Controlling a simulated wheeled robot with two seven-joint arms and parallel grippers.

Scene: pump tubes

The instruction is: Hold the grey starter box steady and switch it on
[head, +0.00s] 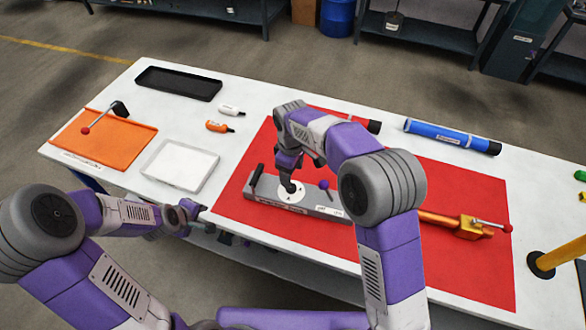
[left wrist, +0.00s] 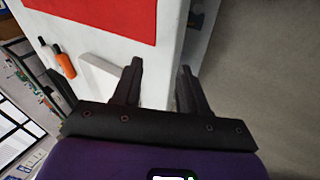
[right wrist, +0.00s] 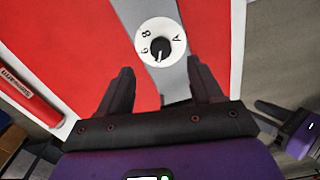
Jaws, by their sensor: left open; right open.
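My right gripper (head: 288,186) is open above the dial, pointing down. In the right wrist view the dial (right wrist: 174,31) has a black knob and letters or numbers around it; it lies beyond my open fingertips (right wrist: 157,74), with nothing between them. My left gripper (head: 196,207) is open and empty at the table's front edge, left of the box; its fingers (left wrist: 160,68) also show in the left wrist view.
A white tray (head: 181,165), an orange tray (head: 75,140) and a black tray (head: 178,83) are on the left. A blue tube (head: 450,136) lies behind; an orange valve tube (head: 470,228) lies right.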

